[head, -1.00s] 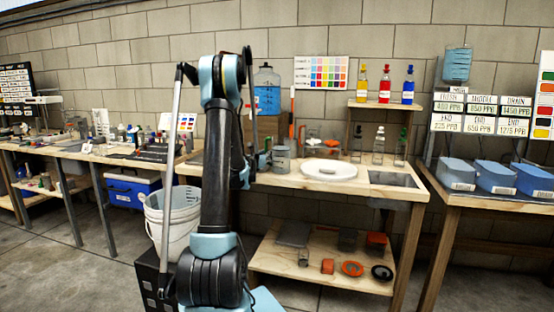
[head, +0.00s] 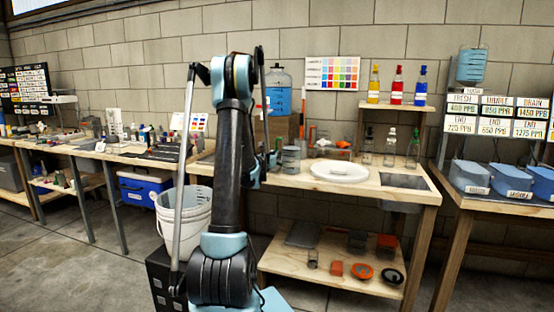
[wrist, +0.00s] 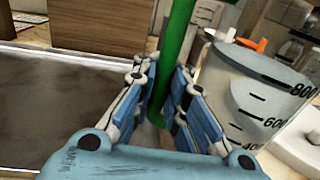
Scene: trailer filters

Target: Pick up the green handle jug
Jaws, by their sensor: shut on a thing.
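In the wrist view a green handle (wrist: 180,40) runs upright between the two blue-padded fingers of my gripper (wrist: 163,75). The fingers are shut on it, one on each side. The body of the green handle jug cannot be made out in the wrist view. In the head view my gripper (head: 268,160) is at the left part of the wooden workbench (head: 300,182), mostly hidden behind my arm. Whether the jug touches the bench cannot be told.
A grey measuring jug (wrist: 255,90) stands close to the right of my gripper; it also shows in the head view (head: 291,160). A white round lid (head: 340,172) lies farther right. A large blue water bottle (head: 279,95) stands behind. A white bucket (head: 185,220) is at the left.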

